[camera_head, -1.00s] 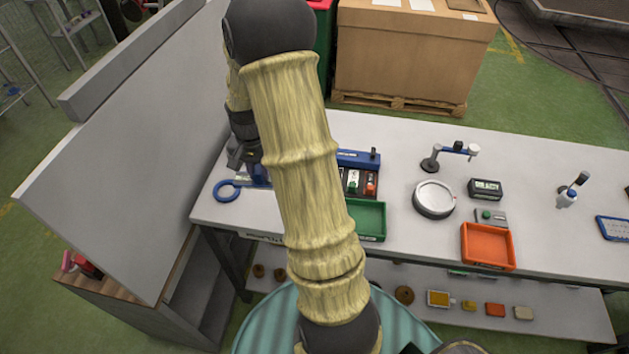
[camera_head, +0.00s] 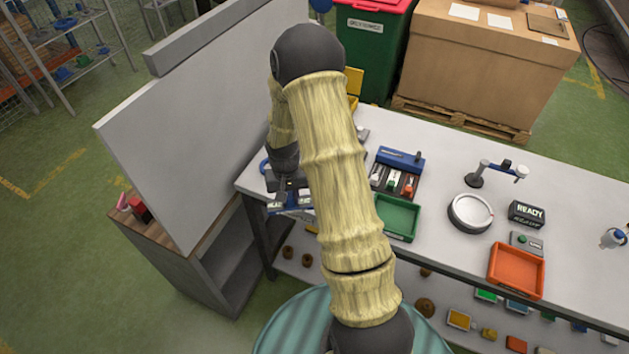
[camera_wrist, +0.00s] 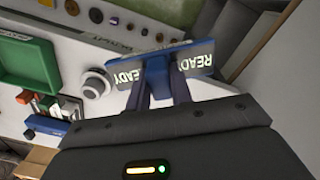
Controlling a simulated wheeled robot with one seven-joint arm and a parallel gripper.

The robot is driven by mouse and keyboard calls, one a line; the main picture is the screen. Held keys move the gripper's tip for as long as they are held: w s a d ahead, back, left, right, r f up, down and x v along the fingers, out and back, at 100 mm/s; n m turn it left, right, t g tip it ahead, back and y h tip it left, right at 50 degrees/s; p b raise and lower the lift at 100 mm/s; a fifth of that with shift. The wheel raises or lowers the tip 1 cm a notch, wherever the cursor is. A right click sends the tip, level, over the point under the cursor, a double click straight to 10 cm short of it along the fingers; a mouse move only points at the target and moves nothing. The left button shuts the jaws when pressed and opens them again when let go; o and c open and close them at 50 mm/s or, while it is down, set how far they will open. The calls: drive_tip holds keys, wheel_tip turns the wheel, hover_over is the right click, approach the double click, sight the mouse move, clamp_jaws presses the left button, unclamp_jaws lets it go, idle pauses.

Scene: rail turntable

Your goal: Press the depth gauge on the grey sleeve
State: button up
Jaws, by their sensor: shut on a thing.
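My gripper (camera_wrist: 160,88) is shut on a blue T-shaped piece (camera_wrist: 157,68) with a crossbar and white READY lettering, which I take for the depth gauge. In the head view my gripper (camera_head: 290,187) is at the table's left end, with the blue gauge (camera_head: 290,204) below it. A pale grey round piece with a hole (camera_wrist: 95,84), probably the grey sleeve, is left of the gauge in the wrist view. The gauge appears apart from it. My arm hides much of this area in the head view.
A green tray (camera_head: 413,218), a blue rack (camera_head: 402,158), a round white dial (camera_head: 455,214), a black READY sign (camera_head: 527,212) and an orange tray (camera_head: 538,276) stand on the table (camera_head: 460,160). An upright white panel (camera_head: 205,130) rises left of my gripper. Lower shelf holds small parts.

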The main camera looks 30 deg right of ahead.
drive_tip(key=a+f+n+b, duration=0.2)
drive_tip(key=a+f+b, duration=0.1)
drive_tip(key=f, duration=0.5)
drive_tip(key=a+f+n+b, duration=0.1)
drive_tip(key=a+f+b, duration=0.2)
drive_tip(key=f+b, duration=0.3)
wheel_tip(320, 180, down, 3)
drive_tip(key=shift+s+f+n, duration=0.15)
drive_tip(key=shift+s+n, duration=0.2)
drive_tip(key=shift+n, duration=0.05)
drive_tip(key=shift+a, duration=0.1)
